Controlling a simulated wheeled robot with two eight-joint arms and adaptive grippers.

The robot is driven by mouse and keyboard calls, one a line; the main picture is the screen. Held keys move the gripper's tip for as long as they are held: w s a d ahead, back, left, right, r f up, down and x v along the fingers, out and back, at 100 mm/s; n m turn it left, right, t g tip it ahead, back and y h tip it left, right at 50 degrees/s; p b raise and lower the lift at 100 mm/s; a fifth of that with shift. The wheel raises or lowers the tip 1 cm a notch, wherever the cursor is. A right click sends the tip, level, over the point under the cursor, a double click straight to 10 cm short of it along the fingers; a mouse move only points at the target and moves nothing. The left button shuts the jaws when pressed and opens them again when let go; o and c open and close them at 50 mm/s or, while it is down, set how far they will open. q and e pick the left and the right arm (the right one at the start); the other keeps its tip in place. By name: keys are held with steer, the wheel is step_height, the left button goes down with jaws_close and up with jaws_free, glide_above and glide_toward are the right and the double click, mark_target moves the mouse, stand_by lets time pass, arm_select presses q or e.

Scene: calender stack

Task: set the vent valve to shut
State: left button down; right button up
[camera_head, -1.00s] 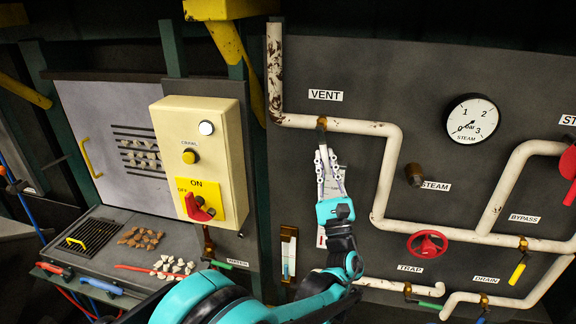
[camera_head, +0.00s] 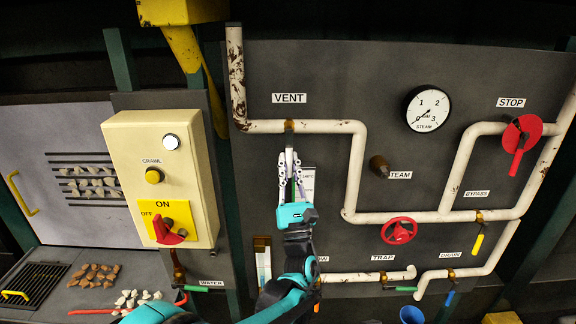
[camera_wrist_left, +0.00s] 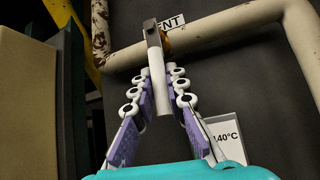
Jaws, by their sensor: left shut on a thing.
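The vent valve (camera_head: 289,126) sits on the rusty white pipe under the VENT label (camera_head: 289,98). Its pale lever hangs straight down from the valve, across the pipe, and shows as a white grip with a grey metal top in the left wrist view (camera_wrist_left: 158,80). My left gripper (camera_head: 289,166) comes up from below, with its fingertips on both sides of the lever, shut on it. In the left wrist view the gripper (camera_wrist_left: 160,75) has the lever between its white and purple fingers. My right gripper is not in view.
A cream switch box (camera_head: 160,180) with a red knob stands to the left. A STEAM gauge (camera_head: 427,108), a red wheel (camera_head: 398,230), a brown knob (camera_head: 379,166) and a red STOP lever (camera_head: 521,133) are to the right. A temperature label (camera_wrist_left: 226,140) hangs beside the gripper.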

arm_select(q)
steer(key=c, duration=1.5)
jaws_free()
steer(key=shift+a+r, duration=0.1)
steer(key=v, duration=1.2)
